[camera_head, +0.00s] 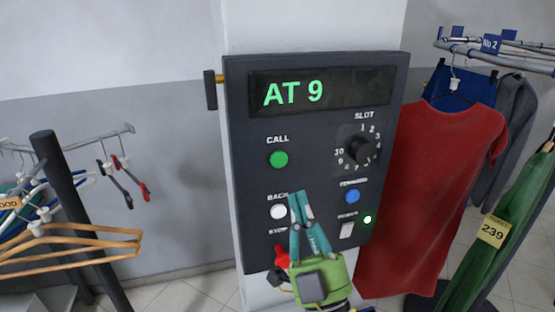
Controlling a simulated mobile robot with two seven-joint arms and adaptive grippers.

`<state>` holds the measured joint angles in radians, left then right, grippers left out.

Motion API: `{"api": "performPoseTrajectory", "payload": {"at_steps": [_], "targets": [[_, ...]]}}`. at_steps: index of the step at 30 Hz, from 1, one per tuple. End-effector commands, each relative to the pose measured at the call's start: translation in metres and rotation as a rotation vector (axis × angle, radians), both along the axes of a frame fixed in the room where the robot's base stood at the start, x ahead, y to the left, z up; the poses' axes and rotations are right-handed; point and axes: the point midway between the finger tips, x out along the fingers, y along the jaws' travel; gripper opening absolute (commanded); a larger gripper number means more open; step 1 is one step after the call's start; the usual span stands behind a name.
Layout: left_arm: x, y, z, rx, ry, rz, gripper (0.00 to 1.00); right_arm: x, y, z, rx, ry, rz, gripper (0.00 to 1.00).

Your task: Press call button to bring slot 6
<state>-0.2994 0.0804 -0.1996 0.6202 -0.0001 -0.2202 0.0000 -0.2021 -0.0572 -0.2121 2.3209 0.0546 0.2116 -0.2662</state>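A dark control panel (325,120) on a white column has a display (293,94) reading "AT 9" in green. The green call button (278,160) is at its left. The black slot dial (361,149) sits at the right among printed numbers; I cannot tell which number it points to. My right gripper (298,197), green with teal fingers, is in front of the panel's lower part, its fingertips together and empty. The tips are just right of the white back button (278,212), below and right of the call button. My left gripper is not in view.
The panel also has a blue forward button (352,197), a power switch (347,230) with a lit green lamp, and a red stop button (282,256). Hangers on a rack (70,145) stand left. A red garment (430,170) hangs close on the right.

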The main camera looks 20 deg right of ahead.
Motion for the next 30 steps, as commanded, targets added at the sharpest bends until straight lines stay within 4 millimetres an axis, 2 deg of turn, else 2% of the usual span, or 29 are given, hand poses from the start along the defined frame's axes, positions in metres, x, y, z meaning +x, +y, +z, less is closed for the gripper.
{"api": "performPoseTrajectory", "payload": {"at_steps": [4, 16, 20, 30], "targets": [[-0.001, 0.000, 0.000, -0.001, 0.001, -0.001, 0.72, -0.004, -0.001, 0.007, 0.007, -0.033, -0.006, 0.00], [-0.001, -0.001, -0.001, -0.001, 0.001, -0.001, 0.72, 0.000, -0.001, 0.007, 0.007, -0.033, -0.006, 0.00], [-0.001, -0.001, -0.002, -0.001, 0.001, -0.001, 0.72, 0.013, -0.001, 0.007, 0.006, -0.033, -0.006, 0.00], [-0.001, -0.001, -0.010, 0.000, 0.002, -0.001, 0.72, 0.061, 0.001, 0.006, 0.008, -0.031, -0.005, 0.00]]}}
